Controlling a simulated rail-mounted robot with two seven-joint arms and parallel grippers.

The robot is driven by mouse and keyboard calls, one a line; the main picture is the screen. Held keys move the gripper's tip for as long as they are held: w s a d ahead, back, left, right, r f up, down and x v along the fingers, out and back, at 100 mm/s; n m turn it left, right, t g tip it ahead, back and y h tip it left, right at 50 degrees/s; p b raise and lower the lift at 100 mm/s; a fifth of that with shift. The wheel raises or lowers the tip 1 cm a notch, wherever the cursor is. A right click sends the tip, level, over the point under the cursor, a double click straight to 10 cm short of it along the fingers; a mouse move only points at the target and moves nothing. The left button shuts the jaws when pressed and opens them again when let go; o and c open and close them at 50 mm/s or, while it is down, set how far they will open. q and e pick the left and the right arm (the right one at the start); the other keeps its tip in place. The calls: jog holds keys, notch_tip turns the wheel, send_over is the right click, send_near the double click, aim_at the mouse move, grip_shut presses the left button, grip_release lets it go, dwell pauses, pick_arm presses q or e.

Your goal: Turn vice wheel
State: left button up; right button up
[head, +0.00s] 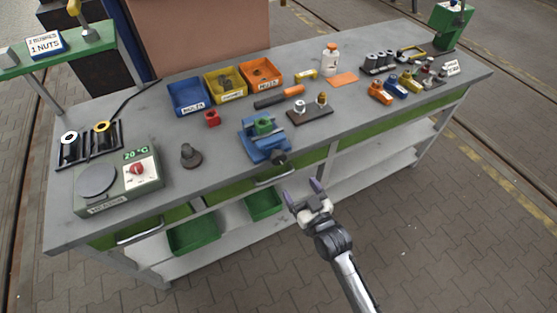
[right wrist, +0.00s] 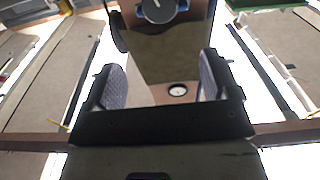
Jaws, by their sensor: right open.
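The blue vice (head: 262,143) stands at the front edge of the grey workbench, with a green block (head: 263,127) at its top. Its dark wheel (head: 279,158) faces the front, just over the bench edge. My right gripper (head: 302,191) is open and empty, in front of the bench, below and a little right of the wheel, apart from it. In the right wrist view its two fingers (right wrist: 162,82) stand wide apart with nothing gripped. I cannot make out the vice or its wheel in that view. My left gripper is not in view.
The workbench (head: 222,154) carries blue (head: 188,97), yellow (head: 225,83) and orange (head: 261,73) bins behind the vice. A hot plate (head: 118,185) stands at left, a dark knob-like part (head: 190,155) nearer. The floor in front is clear.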

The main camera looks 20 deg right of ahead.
aim_at(281, 160)
jog(key=shift+n, duration=0.5)
jog(key=w, duration=0.4)
jog(key=w+a+b, duration=0.1)
jog(key=w, duration=0.4)
jog(key=w+b, duration=0.1)
jog(key=w, duration=0.3)
jog(key=shift+w+a+f, duration=0.25)
jog(key=shift+w+a, duration=0.05)
jog(key=shift+w, duration=0.05)
jog(key=shift+c, duration=1.3)
jog(key=c, duration=0.7)
jog(key=shift+o, duration=0.2)
jog(key=shift+r+m+p, duration=0.1)
jog(key=shift+m+p, duration=0.7)
jog(key=shift+m, duration=0.1)
jog(key=m+p, duration=0.1)
jog(key=m, duration=0.1)
jog(key=shift+m+p, duration=0.3)
jog(key=m+p, duration=0.1)
jog(key=m, duration=0.3)
jog(key=shift+d, duration=0.1)
jog(key=shift+f+m+p, duration=0.2)
jog(key=shift+m+p, duration=0.15)
jog(key=shift+m, duration=1.25)
